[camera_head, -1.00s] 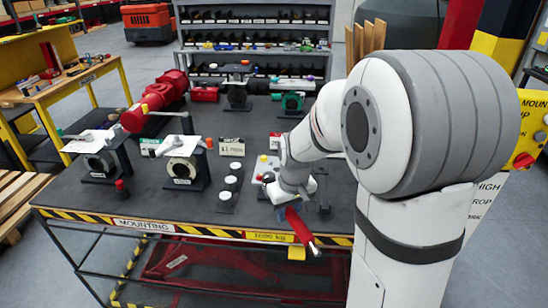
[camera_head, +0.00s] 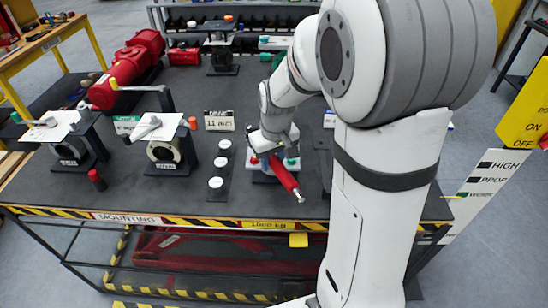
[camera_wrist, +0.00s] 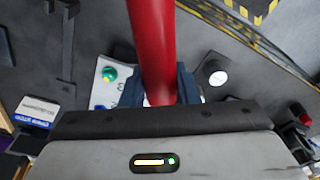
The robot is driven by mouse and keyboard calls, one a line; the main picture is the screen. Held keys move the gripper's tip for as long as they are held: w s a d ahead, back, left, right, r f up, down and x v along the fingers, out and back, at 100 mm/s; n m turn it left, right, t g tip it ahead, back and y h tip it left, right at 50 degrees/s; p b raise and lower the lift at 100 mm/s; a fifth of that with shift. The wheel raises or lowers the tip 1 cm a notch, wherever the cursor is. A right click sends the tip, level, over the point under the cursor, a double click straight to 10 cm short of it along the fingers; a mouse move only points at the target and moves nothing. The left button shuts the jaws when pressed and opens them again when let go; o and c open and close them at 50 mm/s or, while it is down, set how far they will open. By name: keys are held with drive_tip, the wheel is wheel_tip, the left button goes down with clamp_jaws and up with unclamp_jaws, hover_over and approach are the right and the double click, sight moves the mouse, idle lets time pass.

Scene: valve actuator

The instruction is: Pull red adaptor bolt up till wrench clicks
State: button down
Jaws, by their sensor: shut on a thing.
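My gripper (camera_wrist: 155,88) is shut on a red wrench handle (camera_head: 284,176), with one dark finger on each side of it. In the wrist view the handle (camera_wrist: 152,40) runs up out of the frame. In the head view it slants toward the table's front edge, with a metallic tip at its lower end. The wrench's far end is hidden behind my gripper. A white plate (camera_wrist: 97,92) with a green knob (camera_wrist: 110,73) lies beside the grip. A small red-topped piece (camera_head: 96,179) stands by the left valve. I cannot tell which part is the adaptor bolt.
Two valve stands, left (camera_head: 75,147) and middle (camera_head: 168,150), are left of my gripper. A strip with several white discs (camera_head: 216,182) lies nearer. A red actuator (camera_head: 125,68) is at the back left. The striped front edge (camera_head: 180,219) bounds the table.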

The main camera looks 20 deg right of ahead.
drive_tip(key=shift+s+f+b, duration=0.1)
drive_tip(key=shift+f+b, duration=2.1)
drive_tip(key=shift+f, duration=0.25)
drive_tip(key=shift+f+b, duration=1.05)
drive_tip(key=shift+b, duration=0.1)
idle(0.4)
drive_tip(key=shift+a, duration=0.1)
drive_tip(key=shift+s+a+m, duration=0.15)
drive_tip(key=shift+a+m, duration=0.85)
drive_tip(key=shift+a, duration=0.15)
drive_tip(key=shift+a+m+h, duration=0.3)
drive_tip(key=shift+a+m, duration=0.75)
drive_tip(key=shift+m, duration=0.05)
drive_tip(key=shift+a, duration=0.15)
